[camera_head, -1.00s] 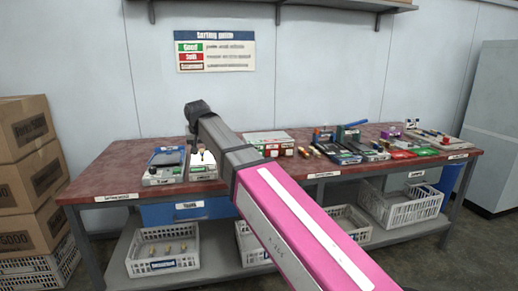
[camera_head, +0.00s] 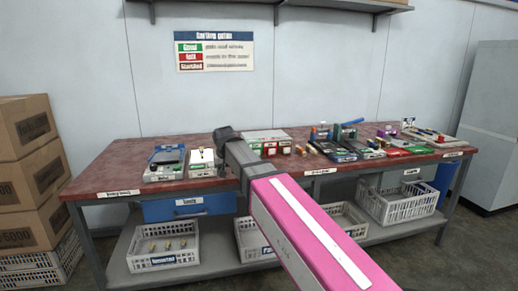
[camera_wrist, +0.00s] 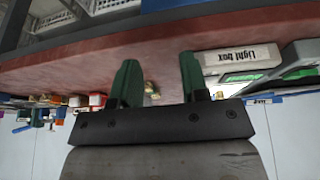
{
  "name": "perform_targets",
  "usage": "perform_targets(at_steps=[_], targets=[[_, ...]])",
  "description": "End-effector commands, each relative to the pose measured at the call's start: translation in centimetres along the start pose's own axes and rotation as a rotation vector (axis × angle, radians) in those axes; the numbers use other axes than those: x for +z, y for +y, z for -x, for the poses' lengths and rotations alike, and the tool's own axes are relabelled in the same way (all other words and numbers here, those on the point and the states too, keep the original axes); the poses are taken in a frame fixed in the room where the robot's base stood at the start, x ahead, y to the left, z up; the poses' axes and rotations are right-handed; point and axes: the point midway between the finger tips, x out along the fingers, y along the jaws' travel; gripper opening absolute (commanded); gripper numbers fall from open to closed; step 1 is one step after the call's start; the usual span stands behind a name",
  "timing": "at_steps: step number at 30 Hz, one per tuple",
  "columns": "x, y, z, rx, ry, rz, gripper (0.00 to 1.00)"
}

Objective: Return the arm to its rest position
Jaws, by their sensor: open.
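My arm reaches from the lower right of the head view toward the red-topped workbench (camera_head: 110,166), with its pink link nearest the camera. The dark end of the arm shows in front of the bench's middle, but the fingers cannot be made out there. In the wrist view my gripper (camera_wrist: 155,82) shows two green fingers standing apart with nothing held between them. That view is upside down: the bench top (camera_wrist: 100,68) runs across it, and a box labelled "Light box" (camera_wrist: 240,56) lies beyond the right finger.
A scale-like device (camera_head: 166,162) and a small white unit (camera_head: 201,163) stand on the bench's left. Several tools and parts trays (camera_head: 345,145) fill its right. White baskets (camera_head: 163,247) stand on the lower shelf. Cartons (camera_head: 30,165) are stacked at left, a grey cabinet (camera_head: 490,120) at right.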

Motion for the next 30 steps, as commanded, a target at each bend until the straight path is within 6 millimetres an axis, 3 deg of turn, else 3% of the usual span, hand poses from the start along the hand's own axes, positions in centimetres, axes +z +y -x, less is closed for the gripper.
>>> perform_targets(at_steps=[6, 15, 24, 30], targets=[[5.9, 7.8, -6.6, 0.024, -0.088, -0.035, 0.41], [15.8, 17.6, -13.8, 0.037, -0.213, -0.092, 0.41], [26.7, 24.9, -18.2, 0.024, -0.329, -0.158, 0.41], [31.3, 27.2, -19.4, 0.013, -0.372, -0.187, 0.41]])
